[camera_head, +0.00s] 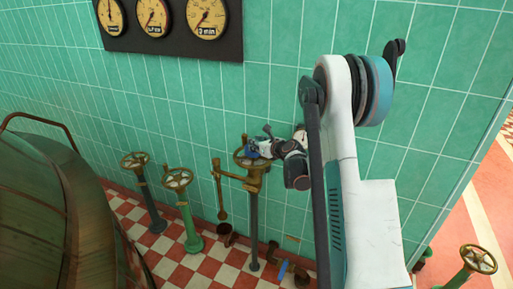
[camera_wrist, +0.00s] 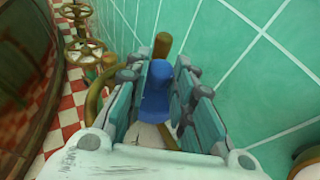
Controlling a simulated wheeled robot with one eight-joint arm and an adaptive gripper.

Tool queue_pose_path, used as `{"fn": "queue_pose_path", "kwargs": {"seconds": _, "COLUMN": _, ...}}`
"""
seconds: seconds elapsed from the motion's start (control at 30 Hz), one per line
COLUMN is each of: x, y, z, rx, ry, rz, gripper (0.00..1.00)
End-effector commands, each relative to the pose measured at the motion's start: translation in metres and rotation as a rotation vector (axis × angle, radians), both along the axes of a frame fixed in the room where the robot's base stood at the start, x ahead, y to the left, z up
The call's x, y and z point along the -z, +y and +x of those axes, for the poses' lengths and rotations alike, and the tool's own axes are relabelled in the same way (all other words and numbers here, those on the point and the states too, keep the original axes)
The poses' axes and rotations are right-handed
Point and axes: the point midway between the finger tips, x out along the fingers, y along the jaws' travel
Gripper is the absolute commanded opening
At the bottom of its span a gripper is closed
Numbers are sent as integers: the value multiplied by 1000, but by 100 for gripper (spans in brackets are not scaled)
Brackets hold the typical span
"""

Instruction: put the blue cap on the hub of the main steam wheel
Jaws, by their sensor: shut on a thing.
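My gripper (camera_head: 262,147) is shut on the blue cap (camera_head: 252,151). In the wrist view, the cap (camera_wrist: 156,88) sits between the two teal finger pads (camera_wrist: 157,95). In the head view, the gripper and cap are at the brass handwheel (camera_head: 240,160) on a tall dark post, against the tiled wall. The cap overlaps the middle of this wheel, so the hub is hidden. I cannot tell whether the cap touches the hub. In the wrist view, part of a brass rim (camera_wrist: 93,104) curves left of the fingers.
Two more handwheels stand to the left, one on a dark post (camera_head: 135,160) and one on a green post (camera_head: 177,179). Another wheel (camera_head: 479,259) is at lower right. A large copper kettle (camera_head: 40,205) fills the left. Gauges (camera_head: 207,18) hang on the wall. Pipe fittings (camera_head: 300,276) lie low.

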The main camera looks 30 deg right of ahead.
Motion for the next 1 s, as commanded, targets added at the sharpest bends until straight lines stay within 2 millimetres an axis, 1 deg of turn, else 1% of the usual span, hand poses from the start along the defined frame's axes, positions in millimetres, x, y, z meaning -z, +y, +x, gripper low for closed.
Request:
{"fn": "queue_pose_path", "kwargs": {"seconds": 0.03, "x": 7, "y": 0, "z": 0, "rx": 0, "ry": 0, "rz": 0, "gripper": 0}}
{"fn": "queue_pose_path", "kwargs": {"seconds": 0.07, "x": 8, "y": 0, "z": 0, "rx": 0, "ry": 0, "rz": 0, "gripper": 0}}
{"fn": "queue_pose_path", "kwargs": {"seconds": 0.3, "x": 7, "y": 0, "z": 0, "rx": 0, "ry": 0, "rz": 0, "gripper": 0}}
{"fn": "queue_pose_path", "kwargs": {"seconds": 0.43, "x": 11, "y": 0, "z": 0, "rx": 0, "ry": 0, "rz": 0, "gripper": 0}}
{"fn": "queue_pose_path", "kwargs": {"seconds": 0.47, "x": 11, "y": 0, "z": 0, "rx": 0, "ry": 0, "rz": 0, "gripper": 27}}
{"fn": "queue_pose_path", "kwargs": {"seconds": 0.5, "x": 10, "y": 0, "z": 0, "rx": 0, "ry": 0, "rz": 0, "gripper": 36}}
{"fn": "queue_pose_path", "kwargs": {"seconds": 0.53, "x": 10, "y": 0, "z": 0, "rx": 0, "ry": 0, "rz": 0, "gripper": 43}}
{"fn": "queue_pose_path", "kwargs": {"seconds": 0.83, "x": 10, "y": 0, "z": 0, "rx": 0, "ry": 0, "rz": 0, "gripper": 43}}
{"fn": "queue_pose_path", "kwargs": {"seconds": 0.97, "x": 5, "y": 0, "z": 0, "rx": 0, "ry": 0, "rz": 0, "gripper": 43}}
{"fn": "queue_pose_path", "kwargs": {"seconds": 1.0, "x": 4, "y": -1, "z": -4, "rx": 1, "ry": 0, "rz": 0, "gripper": 43}}
